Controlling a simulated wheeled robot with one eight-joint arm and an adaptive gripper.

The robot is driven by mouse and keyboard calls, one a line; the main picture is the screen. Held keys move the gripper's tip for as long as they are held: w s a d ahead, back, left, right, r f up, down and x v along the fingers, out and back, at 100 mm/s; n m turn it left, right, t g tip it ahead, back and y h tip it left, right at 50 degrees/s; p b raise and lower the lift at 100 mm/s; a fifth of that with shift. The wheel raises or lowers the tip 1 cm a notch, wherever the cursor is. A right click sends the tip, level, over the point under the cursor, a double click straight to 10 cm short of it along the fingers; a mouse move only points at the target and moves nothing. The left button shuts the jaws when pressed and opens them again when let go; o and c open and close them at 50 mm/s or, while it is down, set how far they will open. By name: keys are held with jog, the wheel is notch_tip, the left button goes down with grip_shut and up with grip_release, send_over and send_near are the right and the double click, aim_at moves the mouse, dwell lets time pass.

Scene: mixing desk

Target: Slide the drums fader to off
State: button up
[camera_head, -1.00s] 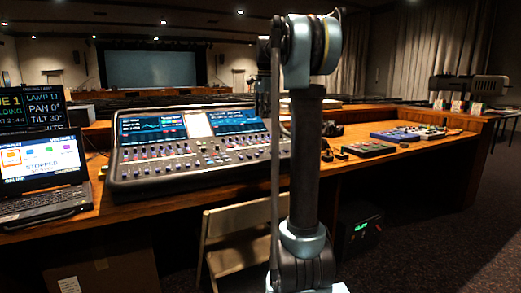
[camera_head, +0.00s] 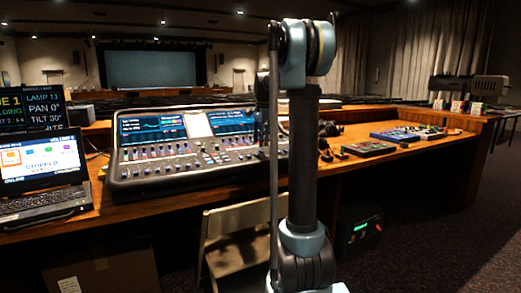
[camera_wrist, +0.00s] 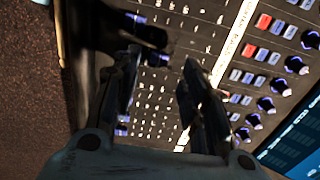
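The mixing desk (camera_head: 190,150) stands on the wooden counter, with rows of faders and knobs below its screens. In the wrist view, its panel (camera_wrist: 205,45) lies close beneath my gripper (camera_wrist: 160,70). The gripper's two dark fingers are apart, with panel markings showing between them and nothing held. A dark shape (camera_wrist: 145,33) lies by the left finger; I cannot tell what it is. The drums fader cannot be told apart, and no label for it is readable. In the head view, my arm covers the desk's right end and the gripper is not clearly visible.
A laptop (camera_head: 42,165) stands left of the desk, with a monitor (camera_head: 42,105) behind it. Small devices (camera_head: 370,148) lie on the counter to the right. A folding chair (camera_head: 235,235) stands in front. Rows of knobs (camera_wrist: 265,104) show right of my gripper.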

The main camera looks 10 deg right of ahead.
aim_at(261, 151)
jog(key=shift+w+a+f, duration=0.1)
jog(key=shift+w+f, duration=0.1)
jog(key=shift+f, duration=1.75)
grip_shut()
